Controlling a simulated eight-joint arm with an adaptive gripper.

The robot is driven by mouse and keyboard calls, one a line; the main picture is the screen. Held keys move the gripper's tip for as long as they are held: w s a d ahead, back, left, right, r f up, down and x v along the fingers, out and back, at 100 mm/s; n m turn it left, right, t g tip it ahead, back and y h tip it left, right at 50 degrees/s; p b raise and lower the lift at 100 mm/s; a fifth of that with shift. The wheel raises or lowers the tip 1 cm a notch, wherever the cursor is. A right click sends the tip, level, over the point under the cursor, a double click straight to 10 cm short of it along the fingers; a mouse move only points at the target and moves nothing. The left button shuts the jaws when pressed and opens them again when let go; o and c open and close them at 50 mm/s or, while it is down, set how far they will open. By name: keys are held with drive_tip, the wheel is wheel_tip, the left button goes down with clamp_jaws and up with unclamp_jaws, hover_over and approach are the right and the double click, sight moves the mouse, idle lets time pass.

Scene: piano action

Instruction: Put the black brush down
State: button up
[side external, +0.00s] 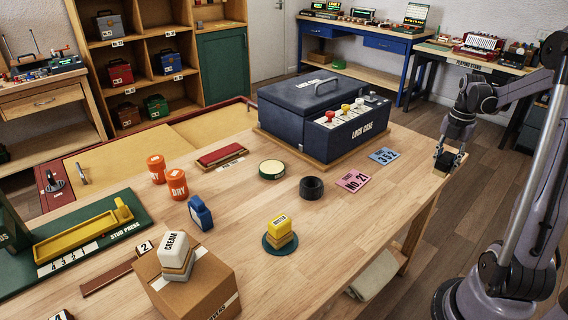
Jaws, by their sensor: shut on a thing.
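My gripper (449,150) is at the right edge of the wooden workbench (350,240), pointing down. It is shut on a small dark thing, which I take for the black brush (445,160). The brush is small and partly covered by the fingers. I cannot tell whether it touches the bench edge or hangs just above it.
A dark lock case (320,105) stands at the back. A cardboard box (205,285) stands in front. The front right is clear.

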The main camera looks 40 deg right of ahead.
drive_tip(key=shift+s+d, duration=0.25)
drive_tip(key=shift+d, duration=0.35)
drive_tip(key=shift+w+d+f, duration=0.1)
drive_tip(key=shift+w+f, duration=0.05)
drive_tip(key=shift+f, duration=0.1)
hover_over(400, 186)
wheel_tip(400, 186, down, 7)
drive_tip(key=shift+r, duration=0.1)
drive_tip(key=shift+f, duration=1.9)
drive_tip(key=shift+f, duration=0.15)
drive_tip(key=o, duration=1.2)
drive_tip(key=shift+c, duration=0.2)
